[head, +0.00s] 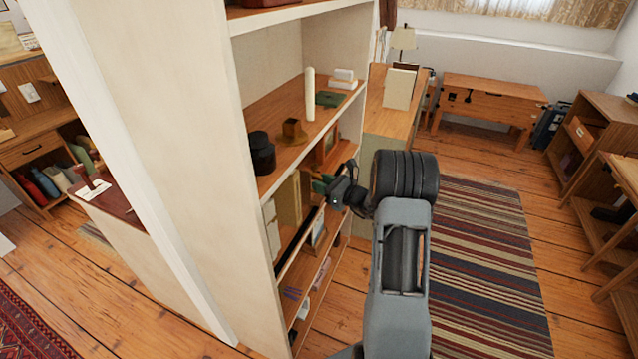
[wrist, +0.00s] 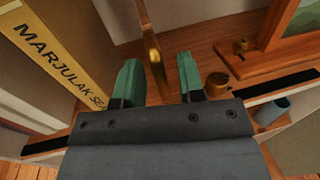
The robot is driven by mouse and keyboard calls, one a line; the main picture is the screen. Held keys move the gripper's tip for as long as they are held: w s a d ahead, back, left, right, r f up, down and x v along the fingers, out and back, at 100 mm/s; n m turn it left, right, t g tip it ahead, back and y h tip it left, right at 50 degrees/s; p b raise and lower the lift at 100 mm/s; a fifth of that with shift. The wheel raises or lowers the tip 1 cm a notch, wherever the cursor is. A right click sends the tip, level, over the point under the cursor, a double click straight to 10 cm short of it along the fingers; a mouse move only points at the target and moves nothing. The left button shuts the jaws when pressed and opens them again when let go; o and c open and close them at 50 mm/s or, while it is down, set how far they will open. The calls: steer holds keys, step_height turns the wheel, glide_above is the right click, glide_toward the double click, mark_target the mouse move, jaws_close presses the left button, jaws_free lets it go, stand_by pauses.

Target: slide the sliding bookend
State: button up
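A thin brass-coloured upright piece, apparently the sliding bookend (wrist: 154,55), stands on a wooden shelf in the wrist view. My gripper (wrist: 159,80) is open, with its two green fingers on either side of this piece. A gap shows between the piece and each finger. The lower end of the piece is hidden behind my gripper body. In the head view my gripper (head: 323,184) reaches into a middle shelf of the white bookcase (head: 190,150), and I cannot make out the bookend there.
A tan book (wrist: 62,55) with black lettering stands left of the fingers. A brass knob (wrist: 217,86) sits close to the right finger, near a wooden picture frame (wrist: 268,52). A dark strip (wrist: 285,83) runs along the shelf front. Striped rug (head: 480,260) covers floor at right.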

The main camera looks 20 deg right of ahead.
steer(key=shift+w+a, duration=0.2)
steer(key=shift+w, duration=0.05)
jaws_close()
stand_by(0.4)
